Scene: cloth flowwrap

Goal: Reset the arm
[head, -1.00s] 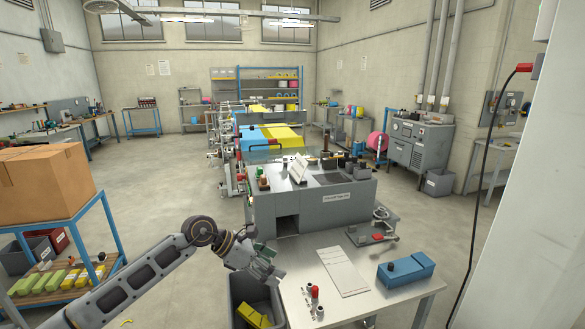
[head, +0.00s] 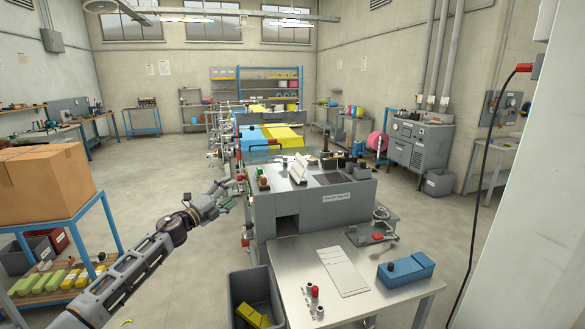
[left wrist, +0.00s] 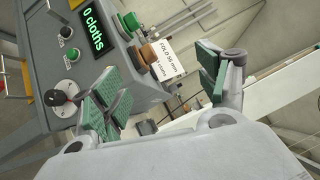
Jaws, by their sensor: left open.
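My left arm comes in from the lower left in the head view. Its gripper (head: 226,190) is in the air to the left of the grey machine (head: 330,203). In the left wrist view the left gripper (left wrist: 165,88) is open, its green-padded fingers spread wide with nothing between them. Beyond the fingers, that view shows a control panel with a green "0 cloths" display (left wrist: 90,30), green and orange buttons and a black-knobbed lever (left wrist: 58,97). A label reading "FOLD 55 mm" (left wrist: 170,60) shows between the fingers. My right gripper is not in view.
A grey bin (head: 236,290) with yellow packs stands below, beside the metal table (head: 285,262). The table holds a white sheet (head: 338,272), a blue box (head: 405,268) and small parts. A cardboard box (head: 45,183) sits on a blue-framed cart at left.

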